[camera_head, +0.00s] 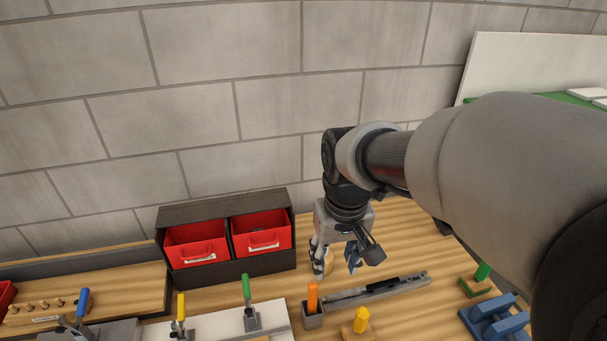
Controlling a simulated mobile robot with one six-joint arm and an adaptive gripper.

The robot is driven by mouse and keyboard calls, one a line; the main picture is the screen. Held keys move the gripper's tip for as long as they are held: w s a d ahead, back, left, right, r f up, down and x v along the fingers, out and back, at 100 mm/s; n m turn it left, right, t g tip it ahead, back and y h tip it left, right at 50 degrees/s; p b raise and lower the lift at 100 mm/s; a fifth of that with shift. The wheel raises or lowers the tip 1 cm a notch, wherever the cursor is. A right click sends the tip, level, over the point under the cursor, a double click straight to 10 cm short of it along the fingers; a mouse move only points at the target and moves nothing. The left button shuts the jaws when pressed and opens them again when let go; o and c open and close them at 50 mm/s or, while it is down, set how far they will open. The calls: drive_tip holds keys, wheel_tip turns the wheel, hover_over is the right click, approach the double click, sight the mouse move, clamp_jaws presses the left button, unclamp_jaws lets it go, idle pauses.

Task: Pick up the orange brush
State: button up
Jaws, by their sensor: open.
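The orange brush (312,295) stands upright with its orange handle showing. Its lower end is hidden inside a small grey holder (313,319) on the wooden bench. My gripper (336,268) points down, open, above and behind the brush, slightly to its right in the picture. The fingers look apart from the brush. A tan rounded object (328,262), partly hidden, shows between or behind the fingers; I cannot tell which.
A grey rail (405,287) lies right of the holder. A yellow-handled item (361,318) stands close in front. Red bins (262,232) in a dark rack stand back left. A green-handled clamp (248,300) is left; blue parts (497,318) are right.

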drive_tip(key=g+p, duration=0.1)
drive_tip(key=p, duration=0.2)
hover_over(313, 292)
drive_tip(key=f, duration=0.1)
drive_tip(key=shift+n, duration=0.4)
drive_tip(key=f+b, duration=0.1)
drive_tip(key=f, duration=0.5)
drive_tip(key=f+b, duration=0.1)
drive_tip(key=f, duration=0.5)
drive_tip(key=f+b, duration=0.1)
drive_tip(key=f, duration=0.5)
drive_tip(key=shift+w+b, duration=0.3)
drive_tip(key=shift+w, duration=0.1)
drive_tip(key=shift+c, duration=0.3)
clamp_jaws()
drive_tip(key=shift+r, duration=0.15)
